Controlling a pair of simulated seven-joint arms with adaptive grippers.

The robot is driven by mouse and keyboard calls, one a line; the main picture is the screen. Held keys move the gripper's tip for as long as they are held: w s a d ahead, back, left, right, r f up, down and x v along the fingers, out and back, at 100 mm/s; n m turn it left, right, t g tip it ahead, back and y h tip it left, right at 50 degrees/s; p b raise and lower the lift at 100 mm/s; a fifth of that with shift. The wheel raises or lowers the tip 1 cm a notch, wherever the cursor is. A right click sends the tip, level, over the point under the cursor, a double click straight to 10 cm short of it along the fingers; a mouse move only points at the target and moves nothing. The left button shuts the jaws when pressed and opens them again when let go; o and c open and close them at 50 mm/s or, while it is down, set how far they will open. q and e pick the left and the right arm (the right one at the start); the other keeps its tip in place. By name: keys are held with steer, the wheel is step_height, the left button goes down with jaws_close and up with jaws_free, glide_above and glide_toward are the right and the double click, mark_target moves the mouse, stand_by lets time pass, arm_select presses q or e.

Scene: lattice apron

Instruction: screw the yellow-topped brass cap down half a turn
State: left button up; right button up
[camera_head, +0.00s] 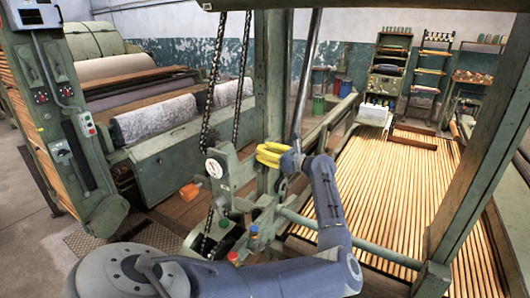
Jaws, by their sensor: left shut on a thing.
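My left gripper (262,154) is at the middle of the view, at the end of my blue-grey arm. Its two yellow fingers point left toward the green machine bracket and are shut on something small. This fits the yellow-topped brass cap, but the fingers cover it and I cannot make out its top or brass side. A blue-topped cap (254,230) and a red-topped cap (233,256) stand lower on the green machine, apart from the gripper. My right gripper is not in view.
The green upright post (267,80) stands behind the gripper, with hanging chains (214,80) to its left. An orange handle (190,191) sticks out left of the white dial (214,168). A slatted wooden lattice (385,190) fills the right. Fabric rolls (155,118) lie at left.

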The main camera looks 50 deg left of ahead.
arm_select(q)
steer(key=shift+s+m+t+y, duration=0.15)
steer(key=shift+m+t+y, duration=0.15)
steer(key=shift+m+t, duration=1.35)
steer(key=shift+n+t, duration=0.25)
steer(key=shift+t, duration=0.2)
steer(key=o, duration=1.2)
steer(key=shift+a+f+n+g, duration=0.1)
steer(key=shift+n+g, duration=0.3)
steer(key=shift+g, duration=0.2)
